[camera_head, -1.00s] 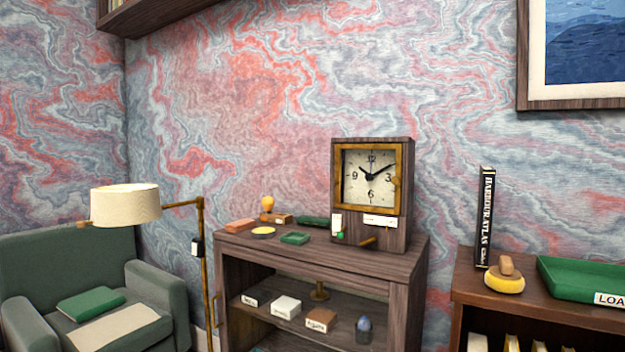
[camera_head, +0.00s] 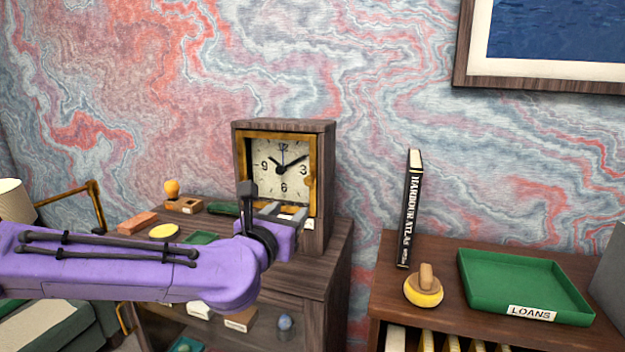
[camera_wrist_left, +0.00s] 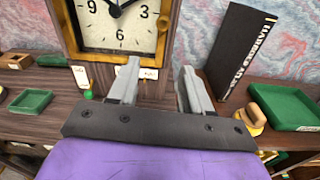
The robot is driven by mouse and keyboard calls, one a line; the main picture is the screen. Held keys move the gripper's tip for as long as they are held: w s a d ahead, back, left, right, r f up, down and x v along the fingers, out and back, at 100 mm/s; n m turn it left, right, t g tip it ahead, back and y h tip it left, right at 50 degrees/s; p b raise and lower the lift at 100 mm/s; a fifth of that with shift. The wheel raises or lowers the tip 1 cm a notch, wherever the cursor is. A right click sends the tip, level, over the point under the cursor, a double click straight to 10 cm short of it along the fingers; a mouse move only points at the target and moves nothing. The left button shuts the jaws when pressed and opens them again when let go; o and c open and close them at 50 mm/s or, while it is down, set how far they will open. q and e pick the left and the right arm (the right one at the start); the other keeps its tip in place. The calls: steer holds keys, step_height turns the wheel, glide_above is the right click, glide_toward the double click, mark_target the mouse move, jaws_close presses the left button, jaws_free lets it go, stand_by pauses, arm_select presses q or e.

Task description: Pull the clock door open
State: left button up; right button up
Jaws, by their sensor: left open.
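The wooden clock (camera_head: 326,150) stands on top of the low cabinet. Its brass-framed door (camera_head: 313,150) lies flush over the white dial and looks closed. A small brass knob (camera_head: 309,182) sits on the door's right edge. In the left wrist view the door frame (camera_wrist_left: 108,55) and knob (camera_wrist_left: 163,22) show at the top. My left gripper (camera_head: 281,211) is in front of the clock's lower part, below the knob. In the left wrist view its two grey fingers (camera_wrist_left: 160,68) are apart with nothing between them. The gripper and arm hide part of the clock's base. My right gripper is out of view.
An upright black book (camera_head: 410,210), a yellow-based wooden stamp (camera_head: 424,290) and a green tray (camera_head: 525,283) stand on the right shelf. Small items, including a green dish (camera_head: 201,238), lie left of the clock. A gap separates cabinet and shelf.

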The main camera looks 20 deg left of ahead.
mark_target(308, 180)
arm_select(q)
steer(key=shift+n, duration=0.3)
steer(key=w+r+p, duration=0.1)
steer(key=w, duration=0.2)
steer(key=w+p, duration=0.1)
steer(key=w, duration=0.2)
steer(key=w+r+p, duration=0.1)
steer(key=w, duration=0.2)
steer(key=shift+w+d+r, duration=0.2)
steer(key=shift+d+r, duration=0.1)
steer(key=shift+r, duration=0.05)
steer(key=shift+w+a+f, duration=0.1)
steer(key=shift+w+a, duration=0.05)
steer(key=shift+w, duration=0.4)
steer(key=shift+s, duration=0.1)
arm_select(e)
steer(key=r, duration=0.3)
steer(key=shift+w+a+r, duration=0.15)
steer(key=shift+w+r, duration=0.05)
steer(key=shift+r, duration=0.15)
